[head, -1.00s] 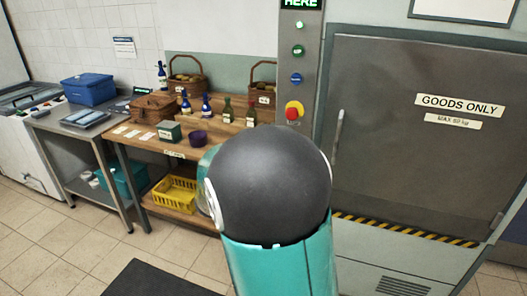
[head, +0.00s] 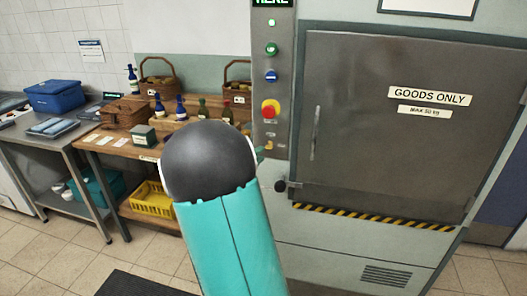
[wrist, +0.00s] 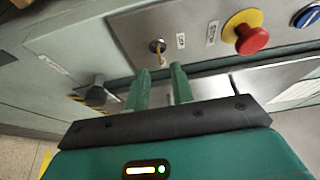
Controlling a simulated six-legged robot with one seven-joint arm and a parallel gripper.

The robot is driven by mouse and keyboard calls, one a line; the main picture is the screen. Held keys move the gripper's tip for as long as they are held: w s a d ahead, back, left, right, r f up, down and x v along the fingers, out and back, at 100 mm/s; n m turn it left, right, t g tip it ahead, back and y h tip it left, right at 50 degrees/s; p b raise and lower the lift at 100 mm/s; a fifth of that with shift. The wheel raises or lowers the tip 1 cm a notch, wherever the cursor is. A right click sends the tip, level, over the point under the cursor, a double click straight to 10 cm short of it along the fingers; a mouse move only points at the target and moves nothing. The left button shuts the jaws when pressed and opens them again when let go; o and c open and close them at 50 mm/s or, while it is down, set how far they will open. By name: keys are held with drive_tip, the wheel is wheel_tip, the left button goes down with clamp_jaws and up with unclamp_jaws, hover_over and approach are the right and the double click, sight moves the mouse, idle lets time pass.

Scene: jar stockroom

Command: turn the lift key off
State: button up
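The lift key (wrist: 159,55) is a small brass key in a round metal lock on the steel control panel, in the wrist view. A small "LIFT" label (wrist: 181,41) sits beside it. My gripper (wrist: 160,70) has two green fingers spread apart with nothing between them. Its fingertips are just short of the key, and the key lines up roughly with the gap. I cannot tell of any contact.
A red stop button on a yellow base (wrist: 247,38) is right of the key. A blue button (wrist: 307,15) is beyond it. A black knob (wrist: 97,95) sticks out to the left. The grey goods-lift door (head: 400,120) and a wooden bench (head: 120,148) with baskets and bottles flank the panel.

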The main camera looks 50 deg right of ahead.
sight(269, 147)
drive_tip(key=shift+w+d, duration=0.2)
drive_tip(key=shift+d, duration=1.95)
clamp_jaws()
